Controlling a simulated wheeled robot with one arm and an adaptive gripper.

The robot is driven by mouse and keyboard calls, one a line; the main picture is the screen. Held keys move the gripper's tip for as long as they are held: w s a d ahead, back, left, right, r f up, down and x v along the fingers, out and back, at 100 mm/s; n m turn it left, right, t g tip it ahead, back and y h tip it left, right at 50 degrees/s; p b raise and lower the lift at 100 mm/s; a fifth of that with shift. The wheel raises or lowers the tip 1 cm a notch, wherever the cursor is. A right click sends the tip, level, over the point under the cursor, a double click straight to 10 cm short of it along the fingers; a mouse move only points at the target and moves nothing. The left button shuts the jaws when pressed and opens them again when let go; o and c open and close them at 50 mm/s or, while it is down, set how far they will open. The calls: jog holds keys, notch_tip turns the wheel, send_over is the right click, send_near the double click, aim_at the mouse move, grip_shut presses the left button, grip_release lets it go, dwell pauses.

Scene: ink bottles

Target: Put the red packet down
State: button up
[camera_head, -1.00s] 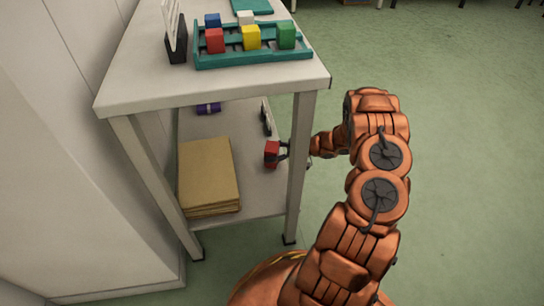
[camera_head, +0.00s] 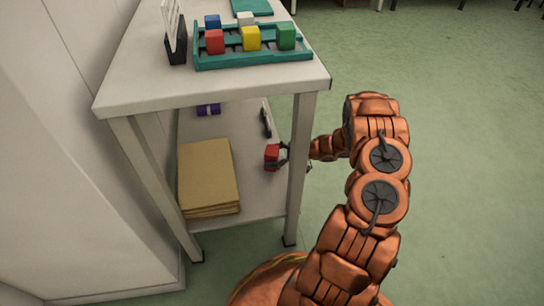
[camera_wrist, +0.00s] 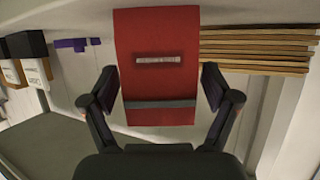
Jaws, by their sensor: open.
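The red packet (camera_head: 271,157) is on the lower shelf (camera_head: 258,196) of the white shelf unit, close to its right side. In the wrist view the red packet (camera_wrist: 156,58) fills the middle, with a pale label and a dark grey band. My gripper (camera_head: 284,156) reaches in from the right, past the front right leg. In the wrist view my gripper (camera_wrist: 158,88) is open, its two dark fingers on either side of the packet, with visible gaps. The packet's underside is hidden.
A stack of tan envelopes (camera_head: 208,177) lies left of the packet. A purple item (camera_head: 208,109) and a dark item (camera_head: 265,122) are farther back. The top board (camera_head: 140,88) and front right leg (camera_head: 300,165) are close to my arm. A teal rack (camera_head: 255,60) holds coloured blocks above.

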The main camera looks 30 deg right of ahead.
jog(key=shift+r, duration=0.25)
jog(key=p+v, duration=0.3)
jog(key=v, duration=0.9)
jog(key=shift+f, duration=0.2)
